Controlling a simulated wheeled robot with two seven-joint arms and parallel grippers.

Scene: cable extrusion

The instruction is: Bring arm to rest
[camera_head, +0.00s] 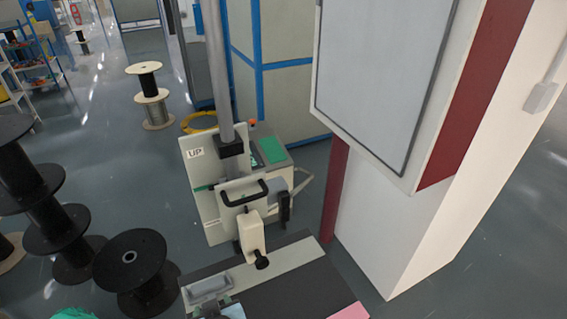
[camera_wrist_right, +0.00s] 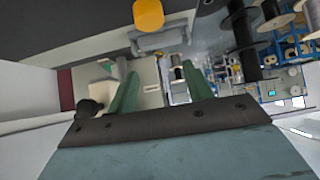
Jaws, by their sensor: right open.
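My right gripper (camera_wrist_right: 159,72) shows in the right wrist view. Its two green fingers stand well apart, and nothing is between them. Beyond them are a pale machine surface and part of the floor. A black knob (camera_wrist_right: 88,108) shows close to the left finger's base. My left gripper cannot be made out in either view.
A machine (camera_head: 222,195) with an upright column stands mid-scene, behind a dark worktop (camera_head: 285,291) with a grey tray (camera_head: 209,288). A white pillar with a panel (camera_head: 380,75) blocks the right. Black spools (camera_head: 130,262) stand at left. Floor beyond them is partly clear.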

